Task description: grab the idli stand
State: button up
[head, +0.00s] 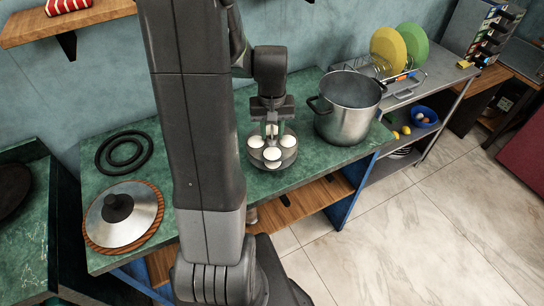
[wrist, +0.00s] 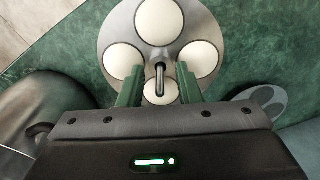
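The idli stand (head: 272,160) is a grey round plate with several white idlis, standing on the green counter. In the wrist view the stand (wrist: 120,22) shows its thin looped handle (wrist: 159,75) rising in the middle. My gripper (head: 270,128) is directly above the stand, pointing down. In the wrist view the green fingers of my gripper (wrist: 159,80) are apart, one on each side of the handle, with a visible gap to it on both sides. The lower part of the stand is hidden by my gripper body.
A large steel pot (head: 347,108) stands close to the right of the stand. Black rings (head: 124,152) and a lid (head: 124,213) on a wooden mat lie to the left. A dish rack (head: 402,82) with plates stands further right. The green counter (head: 185,125) is partly clear.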

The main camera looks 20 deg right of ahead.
grip_shut()
jog(key=shift+r, duration=0.1)
